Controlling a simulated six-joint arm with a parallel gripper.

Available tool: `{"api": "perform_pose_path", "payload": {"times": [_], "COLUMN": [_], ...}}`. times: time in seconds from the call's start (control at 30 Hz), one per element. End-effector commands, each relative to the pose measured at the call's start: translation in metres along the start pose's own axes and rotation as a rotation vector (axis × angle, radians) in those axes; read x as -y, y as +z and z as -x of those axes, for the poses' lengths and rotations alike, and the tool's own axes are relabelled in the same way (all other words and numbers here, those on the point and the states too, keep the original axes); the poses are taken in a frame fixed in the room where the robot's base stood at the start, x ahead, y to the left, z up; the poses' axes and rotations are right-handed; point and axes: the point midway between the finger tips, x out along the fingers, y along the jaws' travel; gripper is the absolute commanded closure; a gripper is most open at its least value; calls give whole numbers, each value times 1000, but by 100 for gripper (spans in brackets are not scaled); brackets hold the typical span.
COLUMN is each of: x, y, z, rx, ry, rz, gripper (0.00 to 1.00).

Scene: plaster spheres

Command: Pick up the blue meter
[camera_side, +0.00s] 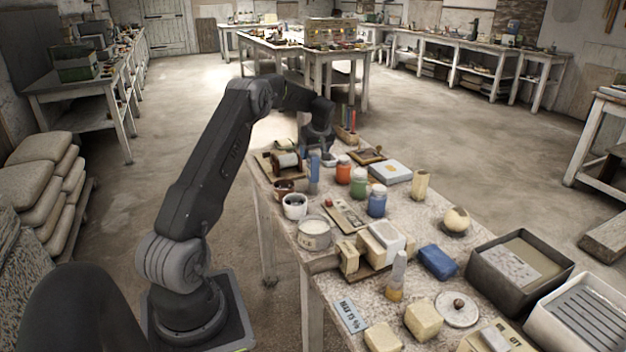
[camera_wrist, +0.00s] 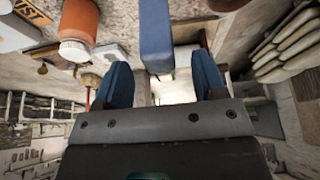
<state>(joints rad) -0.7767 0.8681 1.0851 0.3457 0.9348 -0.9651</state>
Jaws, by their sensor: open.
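A narrow upright blue block, which looks like the blue meter (camera_side: 314,174), stands near the far left edge of the worktable. My gripper (camera_side: 322,157) is above and close beside it in the side view. In the wrist view the blue meter (camera_wrist: 156,32) extends from the top edge, and its near end lies between the tips of my open gripper (camera_wrist: 160,62). A gap shows on both sides, and the jaws hold nothing. The meter's face and markings are not readable.
An orange jar (camera_side: 343,169), a green jar (camera_side: 359,183) and a blue jar (camera_side: 377,201) stand just right of the meter. A wooden device with a roller (camera_side: 287,162) is to its left. A white mug (camera_side: 295,206) is nearer. The table is crowded.

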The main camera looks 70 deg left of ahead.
Motion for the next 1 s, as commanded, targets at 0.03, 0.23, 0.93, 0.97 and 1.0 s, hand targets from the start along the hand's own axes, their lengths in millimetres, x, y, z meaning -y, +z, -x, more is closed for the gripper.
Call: {"api": "perform_pose_path", "payload": {"times": [0.03, 0.23, 0.93, 0.97, 1.0], "x": [-1, -1, -1, -1, -1], "y": [0, 0, 0, 0, 0], "z": [-10, -28, -29, -29, -29], "rx": [2, 0, 0, 0, 0], "ry": [-2, 0, 0, 0, 0], "rz": [0, 0, -1, 0, 0], "gripper": [36, 36, 80, 83, 87]}}
